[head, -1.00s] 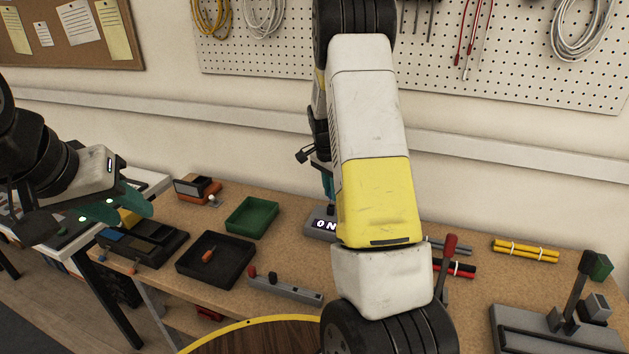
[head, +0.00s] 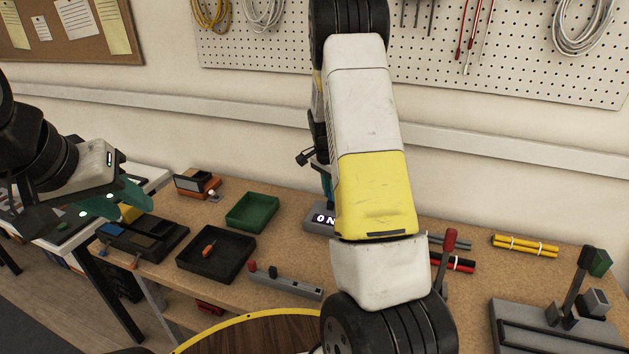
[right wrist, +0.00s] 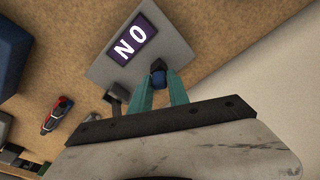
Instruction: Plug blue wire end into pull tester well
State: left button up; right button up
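The pull tester, a grey box (head: 318,221) with a lit display reading ON, stands on the bench, partly hidden behind my right arm. It fills the upper middle of the right wrist view (right wrist: 175,50). My right gripper (right wrist: 157,80) has its teal fingers closed about the blue wire end (right wrist: 158,77), at the tester's near edge. Whether the blue end is inside the well cannot be told. In the head view my right gripper (head: 327,184) is mostly hidden behind the arm. My left gripper (head: 122,199) hangs over the left side, with no object visible in it.
A green tray (head: 252,212), a black tray (head: 216,255) with an orange piece, and a grey bar (head: 285,281) lie left of the tester. A red-handled lever (head: 449,250), yellow tubes (head: 525,246) and a grey press (head: 555,325) stand right. The wall is behind.

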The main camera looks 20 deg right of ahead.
jog(key=o, duration=0.3)
jog(key=shift+o, duration=0.2)
jog(key=shift+r, duration=0.1)
notch_tip(320, 180, up, 8)
jog(key=a, duration=0.1)
jog(key=shift+s+f, duration=0.2)
jog(key=s+a+r+n+t+y, duration=0.3)
jog(key=s+a+r+n, duration=0.4)
jog(key=s+r, duration=0.6)
jog(key=s+a+r+n+t, duration=0.1)
jog(key=s+a+r+n, duration=0.2)
jog(key=s, duration=0.4)
jog(key=s+a+r+n+t, duration=0.1)
jog(key=s+a+r+n, duration=0.2)
jog(key=s, duration=0.5)
jog(key=shift+a+n+y, duration=0.4)
jog(key=shift+a+n, duration=0.1)
jog(key=shift+a, duration=0.2)
